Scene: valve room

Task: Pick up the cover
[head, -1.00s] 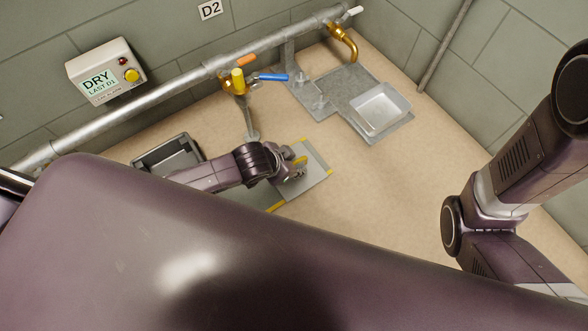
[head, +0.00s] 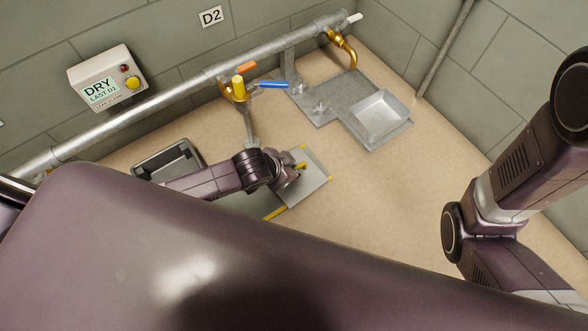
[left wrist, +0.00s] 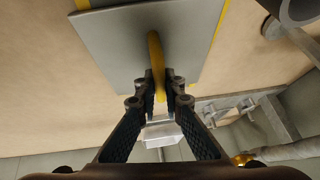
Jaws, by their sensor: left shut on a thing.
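The cover (head: 314,186) is a flat grey plate with a yellow handle, over the floor in the middle of the head view. In the left wrist view the cover (left wrist: 125,50) shows large at the top, with its curved yellow handle (left wrist: 155,52) between my fingers. My left gripper (head: 298,170) is shut on this handle. Yellow floor marking shows past the plate's edges. The plate seems to sit slightly above the floor; the gap beneath it is hidden. My right arm shows at the right of the head view, but its gripper is out of view.
A dark open bin (head: 168,160) stands left of the cover. A metal tray (head: 378,115) sits on a grey plate to the right. Floor right of the cover is clear.

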